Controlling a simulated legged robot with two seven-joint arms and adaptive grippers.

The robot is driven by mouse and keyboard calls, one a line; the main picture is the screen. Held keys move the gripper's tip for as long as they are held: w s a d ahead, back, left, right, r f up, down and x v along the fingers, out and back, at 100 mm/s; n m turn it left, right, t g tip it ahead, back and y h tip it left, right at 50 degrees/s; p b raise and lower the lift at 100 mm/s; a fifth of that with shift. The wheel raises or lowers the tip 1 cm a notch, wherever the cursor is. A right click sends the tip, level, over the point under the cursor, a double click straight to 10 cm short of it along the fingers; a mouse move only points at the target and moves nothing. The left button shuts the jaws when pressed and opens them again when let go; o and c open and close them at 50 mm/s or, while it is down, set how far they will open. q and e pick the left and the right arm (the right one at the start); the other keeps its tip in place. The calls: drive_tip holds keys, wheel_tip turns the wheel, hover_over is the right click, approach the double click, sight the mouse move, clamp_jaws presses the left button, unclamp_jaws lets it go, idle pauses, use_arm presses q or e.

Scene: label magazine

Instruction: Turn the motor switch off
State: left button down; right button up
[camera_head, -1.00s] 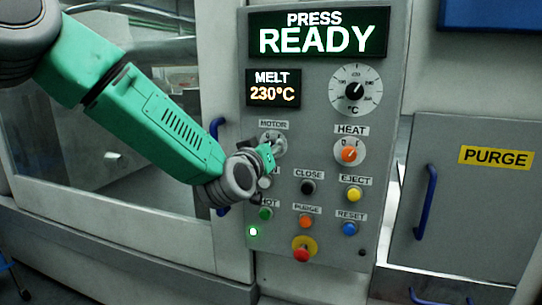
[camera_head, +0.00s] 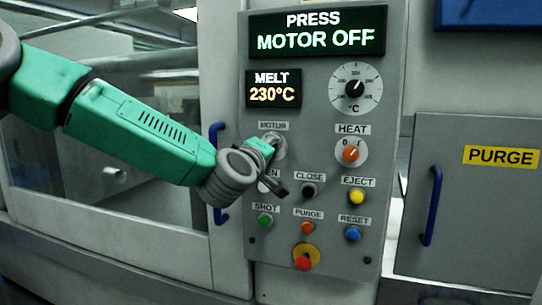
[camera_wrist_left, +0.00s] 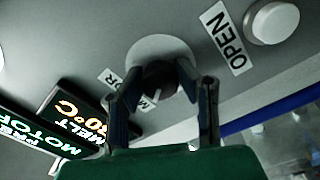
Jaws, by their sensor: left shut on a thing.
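The motor switch is a round plate with a dark knob on the grey panel (camera_head: 374,140), below the MOTOR label (camera_head: 273,126). In the head view my left gripper (camera_head: 273,146) covers most of it. In the left wrist view the switch's pale plate (camera_wrist_left: 158,47) shows, and my gripper's two fingers (camera_wrist_left: 160,85) are closed around its dark knob (camera_wrist_left: 160,75). The knob's exact pointing is mostly hidden. The press display (camera_head: 318,31) reads "PRESS MOTOR OFF". My right gripper is not in view.
The heat switch (camera_head: 351,152) with an orange knob is to the right. Close (camera_head: 309,190), eject (camera_head: 356,197), shot (camera_head: 265,220), purge (camera_head: 307,228) and reset (camera_head: 353,233) buttons sit below. A red stop button (camera_head: 303,263) is lowest. A blue handle (camera_head: 218,170) stands left of the panel.

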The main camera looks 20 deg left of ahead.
use_arm(q)
drive_tip(key=shift+d+f, duration=0.1)
drive_tip(key=shift+f, duration=0.4)
drive_tip(key=c, duration=1.3)
unclamp_jaws()
drive_tip(key=shift+s, duration=0.1)
drive_tip(key=shift+c, duration=0.2)
drive_tip(key=shift+o, duration=0.8)
drive_tip(key=shift+r, duration=0.25)
drive_tip(key=s, duration=1.2)
drive_tip(key=shift+a+f, duration=0.25)
drive_tip(key=shift+a, duration=0.2)
drive_tip(key=shift+w, duration=0.1)
